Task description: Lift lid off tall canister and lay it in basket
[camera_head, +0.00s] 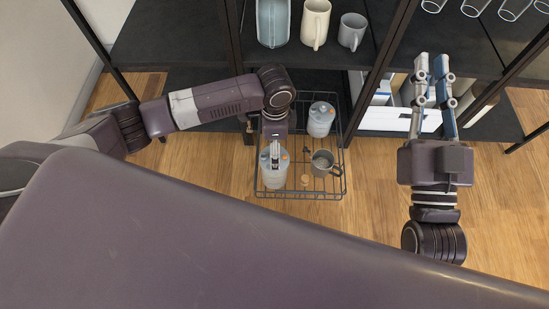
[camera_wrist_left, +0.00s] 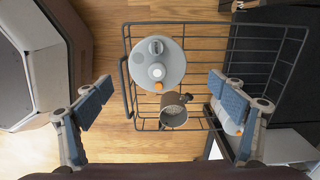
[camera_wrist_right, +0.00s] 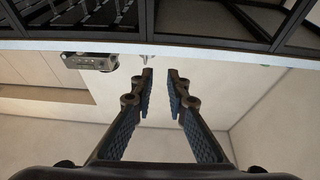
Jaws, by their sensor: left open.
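A pale grey-blue canister (camera_head: 273,176) with a round lid stands in the near left part of the wire basket (camera_head: 300,195). In the left wrist view this canister (camera_wrist_left: 150,76) shows from above, with a knob on its lid. My left gripper (camera_head: 274,160) is above it, fingers apart and empty; the left wrist view shows both fingers (camera_wrist_left: 162,103) spread. A second similar canister (camera_head: 320,122) stands at the basket's far right. I cannot tell which is the tall one. My right gripper (camera_head: 434,85) is open and empty, away at the right.
A grey mug (camera_head: 323,163) stands in the basket beside the near canister, with a small cork-coloured piece (camera_head: 305,180) close by. A dark open shelf holds a jug (camera_head: 273,20), mugs (camera_head: 315,22) and glasses (camera_head: 474,6). Wooden floor is clear at the front right.

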